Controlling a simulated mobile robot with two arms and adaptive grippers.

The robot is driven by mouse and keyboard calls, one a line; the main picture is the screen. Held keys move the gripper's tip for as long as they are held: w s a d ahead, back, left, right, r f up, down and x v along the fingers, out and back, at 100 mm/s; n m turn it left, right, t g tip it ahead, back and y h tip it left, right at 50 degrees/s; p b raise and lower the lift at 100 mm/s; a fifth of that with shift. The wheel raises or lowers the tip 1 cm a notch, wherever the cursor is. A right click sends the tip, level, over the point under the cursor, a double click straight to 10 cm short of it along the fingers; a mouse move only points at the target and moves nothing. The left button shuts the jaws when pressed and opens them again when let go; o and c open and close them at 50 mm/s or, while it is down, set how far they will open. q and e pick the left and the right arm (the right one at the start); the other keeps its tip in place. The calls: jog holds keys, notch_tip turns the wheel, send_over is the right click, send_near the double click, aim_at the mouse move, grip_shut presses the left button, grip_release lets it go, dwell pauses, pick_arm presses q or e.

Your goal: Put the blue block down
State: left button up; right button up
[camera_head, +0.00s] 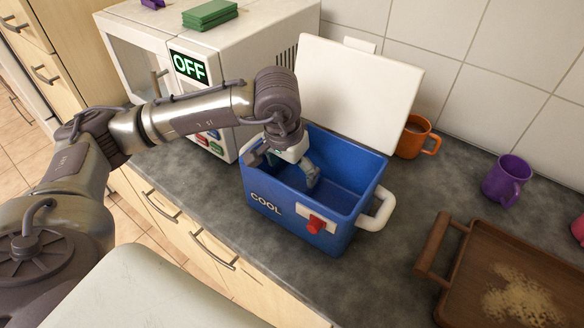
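My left gripper (284,168) reaches down into the open blue cooler (340,240), which is marked COOL. Its two fingers are spread wide apart, one near the left wall and one toward the middle of the box. I cannot make out a blue block; the space between the fingers looks blue like the cooler's inside, and the wrist hides part of it. My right gripper is out of view.
The cooler's white lid (355,95) stands open behind it. A white appliance (240,55) showing OFF stands left, with green blocks (210,14) on top. An orange mug (416,137), a purple mug (506,180) and a wooden tray (443,245) are right.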

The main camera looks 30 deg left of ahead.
pick_arm(q)
jog(key=shift+r+p, duration=0.95)
jog(key=shift+p, duration=0.3)
jog(key=shift+r+b, duration=0.4)
jog(key=shift+b, duration=0.3)
notch_tip(320, 180, up, 10)
jog(key=s+b, duration=0.2)
jog(key=shift+s+a+r, duration=0.15)
